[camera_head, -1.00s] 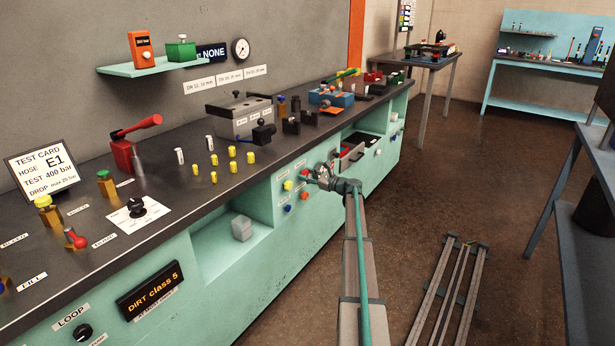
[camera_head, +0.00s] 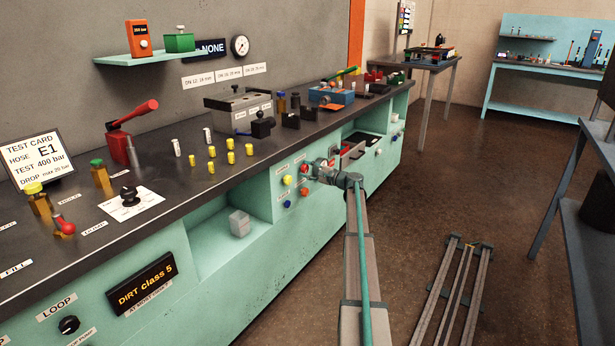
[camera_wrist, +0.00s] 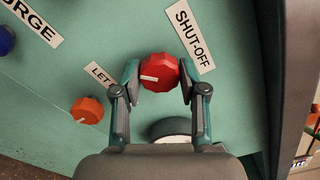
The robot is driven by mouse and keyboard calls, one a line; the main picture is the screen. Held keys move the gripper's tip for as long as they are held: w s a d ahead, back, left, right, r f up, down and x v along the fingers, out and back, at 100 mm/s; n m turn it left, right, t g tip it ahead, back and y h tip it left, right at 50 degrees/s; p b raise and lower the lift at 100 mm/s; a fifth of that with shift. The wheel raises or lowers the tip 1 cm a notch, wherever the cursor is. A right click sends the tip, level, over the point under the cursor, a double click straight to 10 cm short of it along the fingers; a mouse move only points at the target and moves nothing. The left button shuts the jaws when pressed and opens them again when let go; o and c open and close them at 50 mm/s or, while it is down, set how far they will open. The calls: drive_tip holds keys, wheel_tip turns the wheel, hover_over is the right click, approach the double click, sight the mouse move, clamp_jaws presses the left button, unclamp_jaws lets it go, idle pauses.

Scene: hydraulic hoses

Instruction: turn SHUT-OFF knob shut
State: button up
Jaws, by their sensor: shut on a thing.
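The SHUT-OFF knob (camera_wrist: 159,72) is red and faceted, with a white pointer mark, beside its SHUT-OFF label (camera_wrist: 189,38) in the wrist view. My gripper (camera_wrist: 160,82) has its two fingers on opposite sides of this knob and is shut on it. The white mark points to the left in the wrist view. In the head view my gripper (camera_head: 312,170) is at the bench's front panel, and the red knob (camera_head: 304,169) is partly hidden by it.
An orange knob (camera_wrist: 87,112) sits close to the left finger, by a partly hidden label beginning "LET". A blue knob (camera_wrist: 5,40) is farther left near a label ending "URGE". In the head view an open drawer (camera_head: 350,152) is right of my gripper.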

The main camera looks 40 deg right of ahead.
drive_tip(key=n+b, duration=0.2)
drive_tip(key=n, duration=0.1)
drive_tip(key=n+b, duration=0.1)
drive_tip(key=b, duration=0.1)
drive_tip(key=shift+f+n, duration=0.25)
drive_tip(key=shift+n, duration=0.05)
drive_tip(key=n+b, duration=0.3)
drive_tip(key=n, duration=0.1)
drive_tip(key=shift+r, duration=0.2)
drive_tip(key=shift+n, duration=0.3)
drive_tip(key=o, duration=1.1)
drive_tip(key=shift+o, duration=0.2)
drive_tip(key=v, duration=1.2)
